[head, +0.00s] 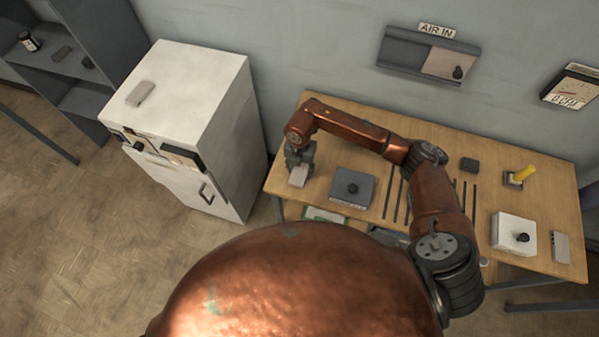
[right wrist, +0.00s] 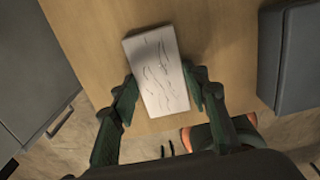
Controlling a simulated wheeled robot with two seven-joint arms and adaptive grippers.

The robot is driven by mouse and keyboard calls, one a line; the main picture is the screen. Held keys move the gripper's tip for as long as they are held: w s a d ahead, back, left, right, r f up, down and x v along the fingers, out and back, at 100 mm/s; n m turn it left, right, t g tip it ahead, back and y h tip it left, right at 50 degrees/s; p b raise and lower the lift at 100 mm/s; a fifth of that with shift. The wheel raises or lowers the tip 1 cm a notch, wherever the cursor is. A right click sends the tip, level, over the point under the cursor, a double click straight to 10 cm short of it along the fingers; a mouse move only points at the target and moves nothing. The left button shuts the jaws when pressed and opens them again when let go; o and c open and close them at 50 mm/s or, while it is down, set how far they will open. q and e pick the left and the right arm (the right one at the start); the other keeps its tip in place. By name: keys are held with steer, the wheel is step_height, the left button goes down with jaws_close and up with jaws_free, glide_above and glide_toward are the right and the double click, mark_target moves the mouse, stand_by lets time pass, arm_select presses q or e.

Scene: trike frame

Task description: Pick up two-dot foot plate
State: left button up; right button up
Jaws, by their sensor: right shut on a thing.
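A pale, flat rectangular plate (head: 298,176) is at the left end of the wooden table. In the right wrist view the plate (right wrist: 157,68) shows thin wavy dark lines on its face; I see no dots, so I cannot tell from marks whether it is the two-dot foot plate. My right gripper (head: 299,160) is shut on this plate, with one finger on each long side in the right wrist view (right wrist: 161,92). I cannot tell whether the plate touches the table. My left gripper is not in view.
On the table (head: 400,222), a grey box with a black knob (head: 352,187) stands just right of the plate, with dark rods (head: 395,200) beyond it. A white cabinet (head: 217,110) stands close to the table's left edge.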

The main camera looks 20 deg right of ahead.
steer(key=c, duration=0.7)
steer(key=shift+c, duration=0.2)
